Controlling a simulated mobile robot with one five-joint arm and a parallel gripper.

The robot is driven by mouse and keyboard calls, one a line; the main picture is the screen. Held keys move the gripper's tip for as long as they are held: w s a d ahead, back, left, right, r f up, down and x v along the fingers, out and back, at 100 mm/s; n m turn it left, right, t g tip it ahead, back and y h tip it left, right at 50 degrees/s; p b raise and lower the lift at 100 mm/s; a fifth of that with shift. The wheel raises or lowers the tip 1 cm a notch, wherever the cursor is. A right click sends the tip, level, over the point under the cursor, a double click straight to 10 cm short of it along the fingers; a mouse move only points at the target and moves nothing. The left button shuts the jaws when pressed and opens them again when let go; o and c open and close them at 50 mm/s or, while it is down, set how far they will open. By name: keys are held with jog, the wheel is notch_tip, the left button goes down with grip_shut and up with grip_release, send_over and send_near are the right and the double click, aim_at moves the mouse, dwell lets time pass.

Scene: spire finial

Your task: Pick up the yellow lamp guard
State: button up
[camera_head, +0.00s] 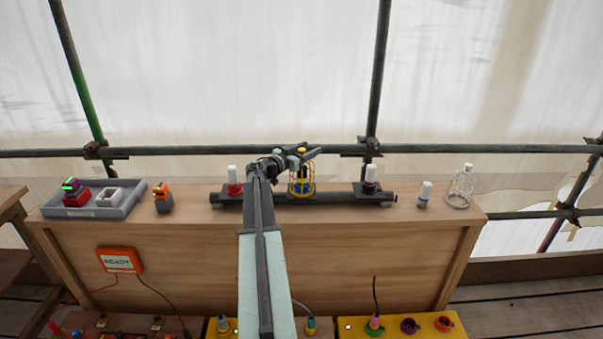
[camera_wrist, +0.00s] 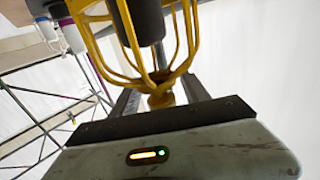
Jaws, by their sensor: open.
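The yellow lamp guard (camera_head: 303,190) is a wire cage standing upright on the dark rail on the bench, around a dark lamp with a blue base. Its bars fill the upper middle of the wrist view (camera_wrist: 103,57), with a round yellow knob (camera_wrist: 161,99) at the end of the cage. My gripper (camera_head: 302,154) is at the top of the guard, with its jaws apart. In the wrist view the two dark fingers (camera_wrist: 160,95) stand on either side of the knob. I cannot tell whether either finger touches it.
White-capped lamps with red (camera_head: 234,181) and purple (camera_head: 371,179) bases flank the guard on the rail (camera_head: 335,198). A grey tray (camera_head: 125,206) and orange-topped device (camera_head: 162,198) are left. A scaffold pipe (camera_head: 450,149) runs behind.

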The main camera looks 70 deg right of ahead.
grip_shut()
